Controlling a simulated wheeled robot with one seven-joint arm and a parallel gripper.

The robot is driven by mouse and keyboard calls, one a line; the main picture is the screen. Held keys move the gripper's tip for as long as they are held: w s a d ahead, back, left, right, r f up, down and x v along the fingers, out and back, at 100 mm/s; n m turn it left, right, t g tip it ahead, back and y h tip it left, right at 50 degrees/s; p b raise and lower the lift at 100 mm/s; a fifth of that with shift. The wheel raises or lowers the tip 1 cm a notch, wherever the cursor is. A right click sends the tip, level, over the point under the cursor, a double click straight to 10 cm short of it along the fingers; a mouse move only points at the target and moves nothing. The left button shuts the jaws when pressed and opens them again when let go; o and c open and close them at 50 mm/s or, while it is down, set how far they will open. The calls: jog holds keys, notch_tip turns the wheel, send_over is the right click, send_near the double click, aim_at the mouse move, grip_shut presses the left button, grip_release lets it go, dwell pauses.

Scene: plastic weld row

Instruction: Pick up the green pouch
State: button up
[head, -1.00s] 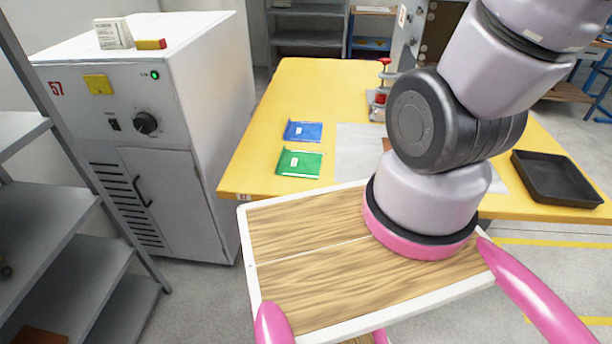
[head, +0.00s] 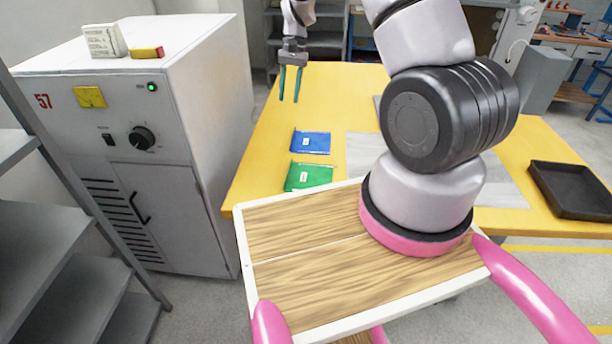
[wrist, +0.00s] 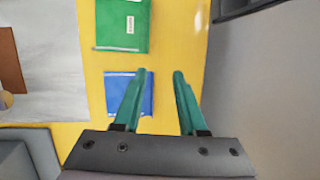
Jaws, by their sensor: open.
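In the wrist view the green pouch (wrist: 122,25) is at the top, left of centre, beyond the fingertips. A blue pouch (head: 311,143) lies just behind it on the table. In the wrist view the blue pouch (wrist: 128,92) is partly covered by the left finger. My gripper (head: 289,98) is open and empty, pointing down above the table, apart from both pouches. It also shows in the wrist view (wrist: 158,74).
A white cabinet (head: 190,120) stands left of the yellow table (head: 262,150). A grey sheet (head: 365,150) lies right of the pouches. A black tray (head: 572,190) sits at the table's right. A grey machine (head: 545,80) stands behind.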

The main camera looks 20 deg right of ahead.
jog(key=g, duration=0.1)
send_near(291, 162)
jog(key=f, duration=0.1)
jog(key=a+f, duration=0.1)
jog(key=shift+a+f+g+h, duration=0.15)
jog(key=shift+f+g+h, duration=0.15)
jog(key=shift+f, duration=0.05)
jog(key=shift+x, duration=2.9)
jog(key=shift+r, duration=0.1)
grip_shut()
